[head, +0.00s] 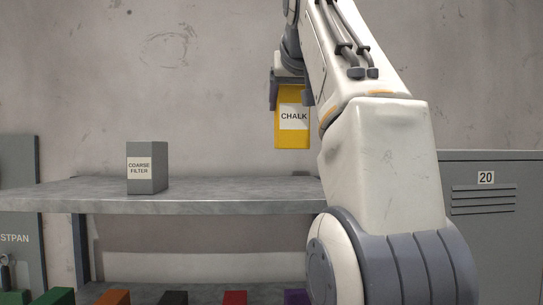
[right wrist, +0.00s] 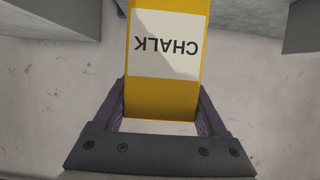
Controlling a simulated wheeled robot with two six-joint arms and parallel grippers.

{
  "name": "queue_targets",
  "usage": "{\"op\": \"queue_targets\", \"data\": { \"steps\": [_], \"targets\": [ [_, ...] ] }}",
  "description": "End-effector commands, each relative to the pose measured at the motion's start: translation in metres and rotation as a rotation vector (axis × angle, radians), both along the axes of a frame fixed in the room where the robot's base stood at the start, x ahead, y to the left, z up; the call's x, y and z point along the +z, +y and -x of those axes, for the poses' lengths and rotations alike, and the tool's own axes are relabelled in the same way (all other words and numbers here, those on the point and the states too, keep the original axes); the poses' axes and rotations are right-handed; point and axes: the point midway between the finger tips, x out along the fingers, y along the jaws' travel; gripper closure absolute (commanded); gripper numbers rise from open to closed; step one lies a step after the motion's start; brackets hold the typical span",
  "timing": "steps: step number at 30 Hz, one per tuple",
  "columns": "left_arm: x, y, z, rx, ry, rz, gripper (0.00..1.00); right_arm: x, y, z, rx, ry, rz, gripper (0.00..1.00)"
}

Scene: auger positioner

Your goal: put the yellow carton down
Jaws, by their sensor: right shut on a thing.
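The yellow carton (head: 293,138) has a white label reading CHALK. It hangs upright in my right gripper (head: 288,88), above the back right part of the grey shelf (head: 230,194). A small gap shows between the carton's bottom and the shelf top in the head view. In the right wrist view the carton (right wrist: 165,90) sits between the two fingers of my right gripper (right wrist: 160,115), which is shut on it. My arm hides part of the carton's right side and the shelf's right end. My left gripper is not in view.
A grey box labelled COARSE FILTER (head: 146,168) stands on the shelf's left part. The shelf top between it and the carton is clear. A grey locker numbered 20 (head: 490,225) stands at the right. Several coloured items line the bottom edge.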

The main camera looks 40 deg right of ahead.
Motion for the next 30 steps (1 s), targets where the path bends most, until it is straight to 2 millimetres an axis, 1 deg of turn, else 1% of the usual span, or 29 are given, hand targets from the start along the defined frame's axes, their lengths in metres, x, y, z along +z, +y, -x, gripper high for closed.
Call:
{"op": "queue_targets", "data": {
  "steps": [3, 9, 12, 15, 20, 25, 30],
  "targets": [
    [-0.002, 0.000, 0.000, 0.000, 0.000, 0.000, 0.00, -0.019, -0.020, -0.019, -0.007, 0.006, -0.002, 1.00],
    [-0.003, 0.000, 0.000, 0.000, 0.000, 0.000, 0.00, -0.045, -0.048, -0.055, -0.007, 0.002, -0.002, 1.00],
    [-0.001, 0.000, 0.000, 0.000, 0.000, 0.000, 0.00, -0.054, -0.059, -0.069, -0.005, 0.002, -0.001, 1.00],
    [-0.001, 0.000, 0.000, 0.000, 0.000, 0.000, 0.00, -0.060, -0.065, -0.077, -0.005, 0.000, 0.001, 1.00],
    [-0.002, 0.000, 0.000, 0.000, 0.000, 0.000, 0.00, -0.065, -0.063, -0.077, -0.003, -0.002, 0.001, 1.00],
    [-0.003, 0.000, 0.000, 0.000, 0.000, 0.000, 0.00, -0.082, -0.061, -0.076, -0.002, 0.000, 0.000, 1.00],
    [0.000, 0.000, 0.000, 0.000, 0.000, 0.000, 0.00, -0.095, -0.061, -0.077, -0.001, -0.001, 0.000, 1.00]
  ]
}}
